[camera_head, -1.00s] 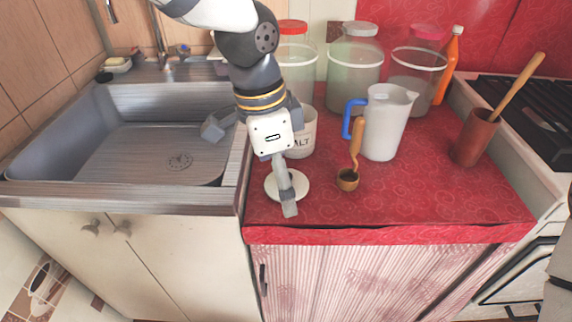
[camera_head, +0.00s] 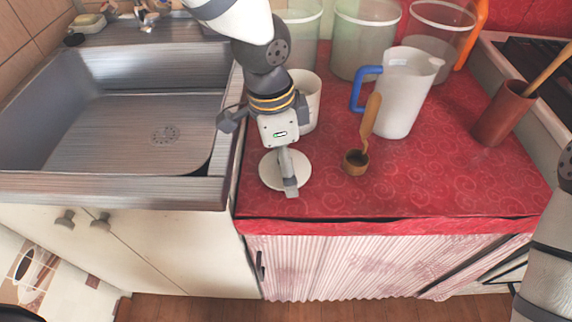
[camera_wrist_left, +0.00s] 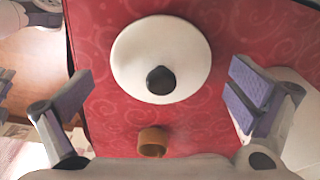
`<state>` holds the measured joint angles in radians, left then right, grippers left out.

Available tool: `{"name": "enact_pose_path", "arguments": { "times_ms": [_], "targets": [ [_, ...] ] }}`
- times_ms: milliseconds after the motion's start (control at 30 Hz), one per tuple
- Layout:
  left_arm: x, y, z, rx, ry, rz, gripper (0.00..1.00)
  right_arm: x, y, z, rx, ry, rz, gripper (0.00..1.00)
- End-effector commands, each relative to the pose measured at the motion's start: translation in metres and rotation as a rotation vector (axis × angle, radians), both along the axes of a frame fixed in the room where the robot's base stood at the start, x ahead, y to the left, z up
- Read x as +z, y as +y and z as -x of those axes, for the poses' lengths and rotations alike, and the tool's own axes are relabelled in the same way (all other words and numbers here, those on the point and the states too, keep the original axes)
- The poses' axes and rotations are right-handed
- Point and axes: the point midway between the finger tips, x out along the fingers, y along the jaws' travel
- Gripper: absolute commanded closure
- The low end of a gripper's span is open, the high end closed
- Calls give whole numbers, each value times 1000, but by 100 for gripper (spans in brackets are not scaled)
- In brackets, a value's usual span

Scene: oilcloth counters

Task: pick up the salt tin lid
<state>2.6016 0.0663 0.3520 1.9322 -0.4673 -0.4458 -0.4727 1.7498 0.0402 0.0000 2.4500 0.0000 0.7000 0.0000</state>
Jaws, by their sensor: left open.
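The salt tin lid (camera_head: 301,172) is a white disc lying on the red oilcloth near the counter's front edge. In the left wrist view the lid (camera_wrist_left: 130,55) shows its dark round knob (camera_wrist_left: 160,80). My left gripper (camera_head: 262,155) is open and empty above the lid, its fingers spread wide. In the left wrist view the lid lies between the two fingers of the left gripper (camera_wrist_left: 160,92), clear of both. The white salt tin (camera_head: 310,100) stands behind the gripper, partly hidden by it. My right gripper is out of view.
A scoop (camera_head: 356,160) with a wooden handle stands right of the lid. A white jug (camera_head: 402,95) with a blue handle and several jars stand behind. A brown pot (camera_head: 502,118) is at the right. The sink (camera_head: 130,130) is at the left. Bare oilcloth lies front right.

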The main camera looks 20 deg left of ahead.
Motion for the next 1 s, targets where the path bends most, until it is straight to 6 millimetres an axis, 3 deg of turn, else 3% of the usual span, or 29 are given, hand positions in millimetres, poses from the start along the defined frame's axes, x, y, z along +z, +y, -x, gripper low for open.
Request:
{"name": "enact_pose_path", "arguments": {
  "times_ms": [200,433,933,967,1000],
  "targets": [
    [-1,0,-1,0,-4,0,0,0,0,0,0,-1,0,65],
    [-1,0,0,1,-3,0,49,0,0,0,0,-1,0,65],
    [2,0,0,1,-1,0,55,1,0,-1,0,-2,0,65],
    [5,0,-1,2,-2,0,61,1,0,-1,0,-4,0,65],
    [10,0,-1,2,-3,1,75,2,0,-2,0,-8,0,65]
  ]
}}
